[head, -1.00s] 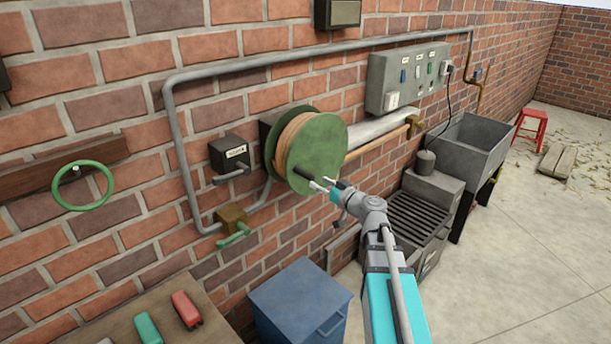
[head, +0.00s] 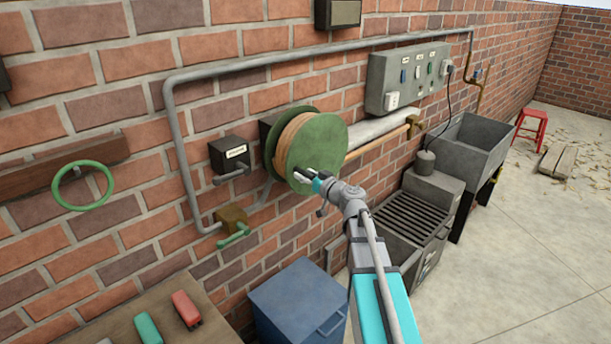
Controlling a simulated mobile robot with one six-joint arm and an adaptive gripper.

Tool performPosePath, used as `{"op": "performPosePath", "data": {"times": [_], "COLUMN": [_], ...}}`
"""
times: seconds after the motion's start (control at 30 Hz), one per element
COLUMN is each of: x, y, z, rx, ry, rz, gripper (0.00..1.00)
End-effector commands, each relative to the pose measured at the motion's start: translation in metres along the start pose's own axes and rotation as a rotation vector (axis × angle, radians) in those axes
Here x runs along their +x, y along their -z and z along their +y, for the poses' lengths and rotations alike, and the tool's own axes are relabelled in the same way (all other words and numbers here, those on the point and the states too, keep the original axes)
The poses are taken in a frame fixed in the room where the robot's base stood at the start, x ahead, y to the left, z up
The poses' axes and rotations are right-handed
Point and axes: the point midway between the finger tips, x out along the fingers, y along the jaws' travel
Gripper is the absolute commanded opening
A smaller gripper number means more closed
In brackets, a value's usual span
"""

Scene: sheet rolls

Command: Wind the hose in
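A green hose reel (head: 325,136) is mounted on the brick wall, with tan hose (head: 289,140) wound on its drum behind the round front flange. A short dark crank handle (head: 298,173) sticks out from the lower left of the flange. My gripper (head: 304,176) is at this handle, with its fingers alongside or around it. The fingers overlap the handle at this size, so I cannot tell whether they are shut on it. The free end of the hose is not clearly visible.
A grey lever box (head: 229,155) and a brass valve with green handle (head: 232,222) are left of the reel. A blue cabinet (head: 298,300) stands below. A slatted metal unit (head: 412,220) and a grey sink (head: 472,143) are to the right. Open floor lies at right.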

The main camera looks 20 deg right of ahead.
Motion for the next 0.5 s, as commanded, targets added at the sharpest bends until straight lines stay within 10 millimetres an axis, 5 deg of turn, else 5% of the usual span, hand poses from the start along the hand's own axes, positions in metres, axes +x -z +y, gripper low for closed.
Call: {"op": "performPosePath", "data": {"times": [0.03, 0.3, 0.5], "x": [-0.0001, -0.0001, 0.0000], "y": [0.0000, 0.0000, 0.0001], "z": [0.0000, 0.0000, -0.0001], "rx": [0.000, 0.000, 0.000], "ry": [0.000, 0.000, 0.001], "rz": [0.000, 0.000, 0.000], "gripper": [0.47, 0.00, 0.00]}}
